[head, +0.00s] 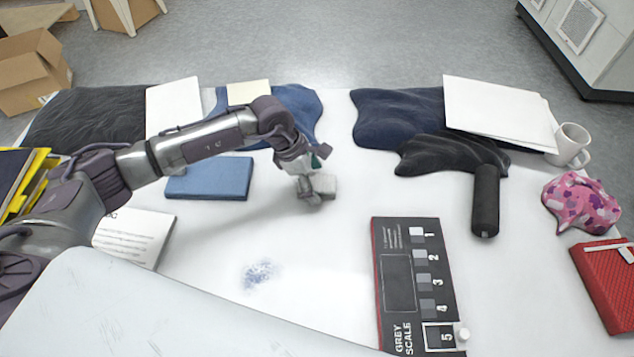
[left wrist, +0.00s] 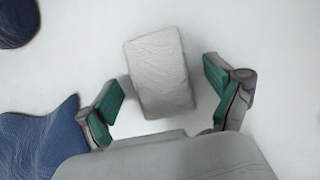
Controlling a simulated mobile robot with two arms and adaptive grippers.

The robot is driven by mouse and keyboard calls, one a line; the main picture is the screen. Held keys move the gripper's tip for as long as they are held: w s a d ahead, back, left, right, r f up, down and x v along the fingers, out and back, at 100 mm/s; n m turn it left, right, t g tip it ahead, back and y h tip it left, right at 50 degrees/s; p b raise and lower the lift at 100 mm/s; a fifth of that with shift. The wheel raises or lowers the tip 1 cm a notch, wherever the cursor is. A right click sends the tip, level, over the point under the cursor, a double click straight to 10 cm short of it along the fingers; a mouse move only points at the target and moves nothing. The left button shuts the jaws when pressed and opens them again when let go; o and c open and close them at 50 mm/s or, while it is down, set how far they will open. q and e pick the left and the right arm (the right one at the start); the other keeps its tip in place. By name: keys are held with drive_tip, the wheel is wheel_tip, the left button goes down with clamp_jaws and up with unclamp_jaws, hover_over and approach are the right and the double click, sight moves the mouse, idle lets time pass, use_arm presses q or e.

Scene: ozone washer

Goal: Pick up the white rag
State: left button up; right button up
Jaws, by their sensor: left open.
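The white rag (left wrist: 160,75) is a pale, slightly textured rectangular block lying on the white table. In the left wrist view it lies between the open fingers of my left gripper (left wrist: 163,98), with its lower end nearer the palm. Clear gaps show between the rag and both green finger pads. In the head view the rag (head: 323,186) sits near the middle of the table, partly covered by my left gripper (head: 312,190), which points down at it. My right gripper is in neither view.
A blue book (head: 209,178) lies left of the rag. Blue cloth (head: 296,101) and dark cloth (head: 385,115) lie behind it. A grey scale card (head: 413,275) and a black roller (head: 485,200) are to the right. A blue stain (head: 262,273) marks clear table in front.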

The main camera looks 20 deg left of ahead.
sight(329, 184)
use_arm(q)
drive_tip(key=c, duration=1.2)
drive_tip(key=shift+r, duration=0.1)
drive_tip(key=shift+c, duration=0.2)
drive_tip(key=shift+r, duration=0.35)
drive_tip(key=r, duration=0.2)
drive_tip(key=d+r+b, duration=0.1)
drive_tip(key=shift+s+r, duration=0.1)
drive_tip(key=shift+r, duration=0.25)
drive_tip(key=s+d+r+b, duration=0.1)
drive_tip(key=s+d+r, duration=0.1)
drive_tip(key=d+r, duration=0.4)
drive_tip(key=d, duration=0.4)
drive_tip(key=shift+d+r+b, duration=0.2)
drive_tip(key=shift+d+b, duration=0.05)
drive_tip(key=shift+b, duration=0.05)
